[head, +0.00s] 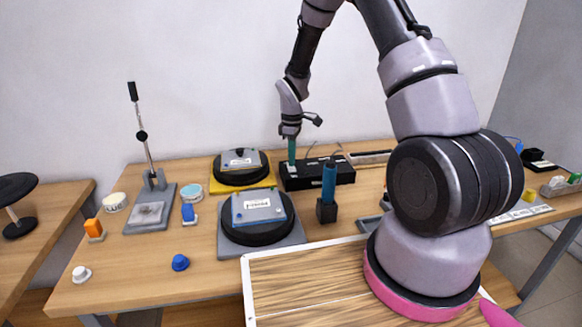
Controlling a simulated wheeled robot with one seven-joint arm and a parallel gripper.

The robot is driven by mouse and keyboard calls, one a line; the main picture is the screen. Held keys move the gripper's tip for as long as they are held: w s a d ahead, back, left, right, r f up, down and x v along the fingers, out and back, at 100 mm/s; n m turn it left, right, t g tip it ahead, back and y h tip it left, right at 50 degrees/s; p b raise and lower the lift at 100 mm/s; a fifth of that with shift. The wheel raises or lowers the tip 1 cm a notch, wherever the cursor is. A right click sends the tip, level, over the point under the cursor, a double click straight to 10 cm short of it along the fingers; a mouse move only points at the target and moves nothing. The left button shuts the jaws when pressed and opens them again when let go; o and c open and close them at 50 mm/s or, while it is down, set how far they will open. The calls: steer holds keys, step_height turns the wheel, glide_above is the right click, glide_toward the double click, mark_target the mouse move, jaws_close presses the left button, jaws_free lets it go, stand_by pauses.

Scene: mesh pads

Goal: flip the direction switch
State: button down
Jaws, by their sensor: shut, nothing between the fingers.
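My gripper (292,162) points straight down, its narrow teal fingers together and empty. Its tips are at the left part of a long black box (340,174) at the back of the table. I cannot tell whether they touch the box or are just above or behind it. The box has small light marks on its front face. No direction switch can be made out clearly; it may be on this box, too small to see or hidden by the fingers.
A blue-handled tool (329,182) stands in a black holder in front of the box. Two round black pads with grey blocks, the nearer block (257,206) and the farther block (240,159), lie left. A lever press (150,190) stands farther left. Bare table (130,255) shows at front left.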

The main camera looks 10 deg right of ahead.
steer(key=shift+r, duration=2.85)
steer(key=shift+r, duration=0.1)
step_height(320, 180, up, 12)
steer(key=m+t, duration=0.2)
steer(key=m, duration=0.2)
glide_above(292, 169)
steer(key=s+d, duration=0.2)
steer(key=s, duration=0.2)
steer(key=s+d+r+m+t, duration=0.15)
steer(key=s+r+m, duration=0.35)
steer(key=r, duration=0.5)
steer(key=s+d+r+m+t+y, duration=0.1)
steer(key=s+r+m+t, duration=0.1)
steer(key=s, duration=0.7)
steer(key=s+d+r+m+t+y, duration=0.1)
steer(key=s+r+m, duration=0.4)
steer(key=s, duration=0.5)
step_height(292, 169, up, 2)
steer(key=shift+d+r+t, duration=0.15)
steer(key=shift+r+t, duration=0.1)
steer(key=shift+t, duration=0.1)
